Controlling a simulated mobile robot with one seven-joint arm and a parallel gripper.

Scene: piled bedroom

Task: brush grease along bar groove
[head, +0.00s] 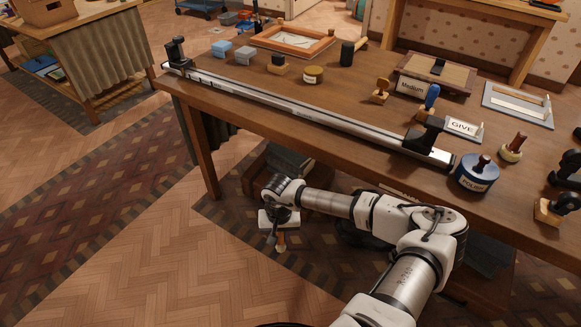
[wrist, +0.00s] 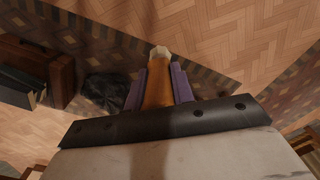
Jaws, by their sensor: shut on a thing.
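The long metal bar (head: 300,112) with a lengthwise groove lies along the front edge of the wooden table, with a black end block at each end. My gripper (head: 277,232) hangs in front of the table, below the tabletop's height in the picture, apart from the bar. In the wrist view, the purple fingers of my gripper (wrist: 159,88) are shut on a brush (wrist: 158,92) with an orange-brown body and a pale tip pointing away from the wrist. The brush (head: 282,241) looks small in the head view, tip down. I cannot see any grease on it.
The patterned floor (head: 130,260) at left is open.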

